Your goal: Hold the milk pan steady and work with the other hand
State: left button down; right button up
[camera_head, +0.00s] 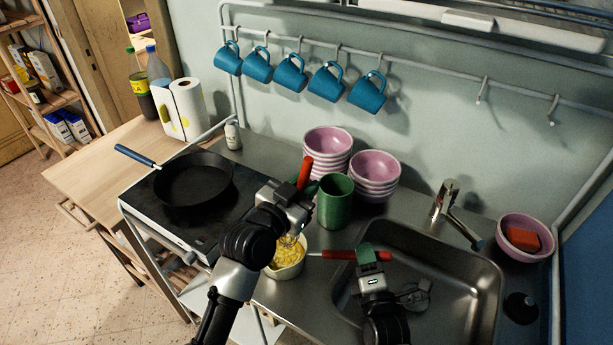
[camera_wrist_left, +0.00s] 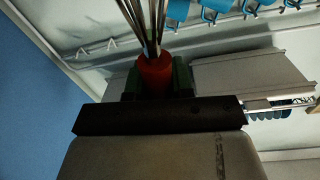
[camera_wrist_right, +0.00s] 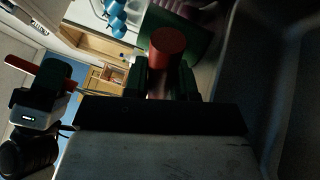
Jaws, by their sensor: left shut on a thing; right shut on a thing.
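The milk pan (camera_head: 287,273) is a small pale pan with yellow food (camera_head: 288,256) in it, at the front edge of the counter left of the sink. Its red handle (camera_head: 338,254) points right, and my right gripper (camera_head: 368,256) is shut on it. The handle's round end (camera_wrist_right: 167,45) shows in the right wrist view. My left gripper (camera_head: 292,202) is shut on the red handle of a whisk (camera_head: 305,172) above the pan. The whisk's wires reach down into the pan, partly hidden by my left arm. The wires and red handle (camera_wrist_left: 155,75) also show in the left wrist view.
A black frying pan (camera_head: 194,180) sits on the stove to the left. A green cup (camera_head: 335,203) and pink bowls (camera_head: 372,178) stand close behind. The sink (camera_head: 455,270) is right, with a pink bowl holding a sponge (camera_head: 522,237) beyond. Blue mugs (camera_head: 290,73) hang above.

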pick_arm(q)
notch_tip(320, 180, down, 6)
jog(key=a, duration=0.1)
dwell(0.6)
dwell(0.7)
